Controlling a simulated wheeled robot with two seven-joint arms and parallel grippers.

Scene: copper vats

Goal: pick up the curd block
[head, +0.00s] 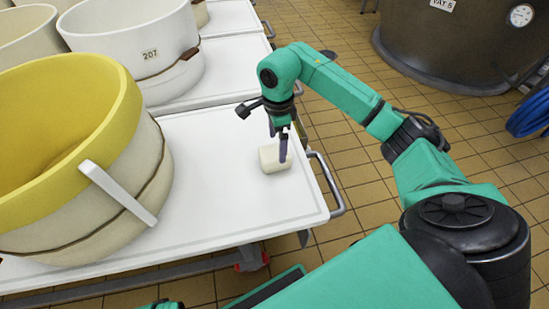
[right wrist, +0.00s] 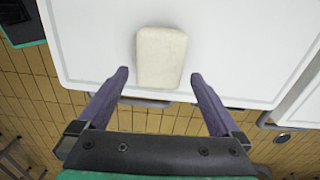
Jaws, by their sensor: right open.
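The curd block (head: 274,159) is a small cream-white block on the white cart top (head: 240,205), near the cart's right edge. In the right wrist view the curd block (right wrist: 161,58) lies just beyond the fingertips, roughly centred between them. My right gripper (head: 279,143) points down close over the block, and one finger hides part of it. In the right wrist view the right gripper (right wrist: 160,76) is open and empty, its dark purple fingers spread wider than the block. My left gripper is not clearly visible in the head view.
A white tub marked 207 (head: 150,75) is behind. A metal handle (head: 330,185) edges the cart. A dark vat (head: 450,45) stands back right.

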